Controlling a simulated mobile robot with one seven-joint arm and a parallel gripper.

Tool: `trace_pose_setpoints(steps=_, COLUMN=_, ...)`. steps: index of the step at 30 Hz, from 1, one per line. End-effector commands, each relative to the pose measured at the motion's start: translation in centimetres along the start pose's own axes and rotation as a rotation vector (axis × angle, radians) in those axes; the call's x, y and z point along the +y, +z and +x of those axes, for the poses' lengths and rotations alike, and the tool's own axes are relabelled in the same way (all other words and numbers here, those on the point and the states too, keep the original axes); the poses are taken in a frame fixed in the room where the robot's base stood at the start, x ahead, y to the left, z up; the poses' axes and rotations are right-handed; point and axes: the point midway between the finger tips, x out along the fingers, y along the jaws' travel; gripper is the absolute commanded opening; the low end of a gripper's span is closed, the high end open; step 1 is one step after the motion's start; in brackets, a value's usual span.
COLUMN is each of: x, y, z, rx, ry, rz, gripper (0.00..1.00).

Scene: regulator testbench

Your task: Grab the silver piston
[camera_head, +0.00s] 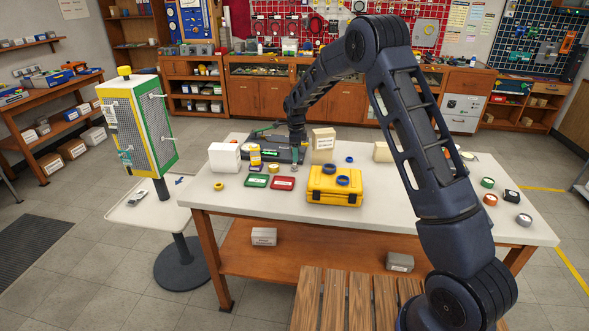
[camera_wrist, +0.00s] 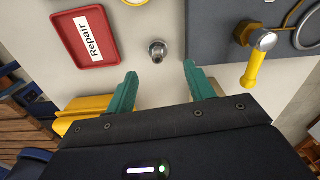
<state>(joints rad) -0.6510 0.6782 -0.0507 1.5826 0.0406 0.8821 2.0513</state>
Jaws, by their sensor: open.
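A small silver cylindrical piece, which looks like the silver piston (camera_wrist: 157,50), stands on the white tabletop in the wrist view. My gripper (camera_wrist: 160,75) is open, with its two teal fingers spread apart. The piece lies just beyond the fingertips, roughly centred between them, and nothing is held. In the head view my gripper is over the back part of the table, beside the dark grey testbench; I cannot make out the piston there.
A red "Repair" tray (camera_wrist: 86,37) lies left of the piston. In the head view, a yellow case (camera_head: 335,187), a green tray (camera_head: 255,181) and a cardboard box (camera_head: 323,143) stand nearby.

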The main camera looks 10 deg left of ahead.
Motion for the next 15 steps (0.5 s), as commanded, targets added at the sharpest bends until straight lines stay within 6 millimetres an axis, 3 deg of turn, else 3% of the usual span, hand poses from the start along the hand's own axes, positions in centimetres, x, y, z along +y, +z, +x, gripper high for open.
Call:
trace_pose_setpoints(steps=8, x=0.1, y=0.2, z=1.9, rx=0.0, ry=0.002, rz=-0.002, gripper=0.53)
trace_pose_setpoints(steps=15, x=0.2, y=0.5, z=5.1, rx=0.0, ry=0.002, rz=0.0, gripper=0.53)
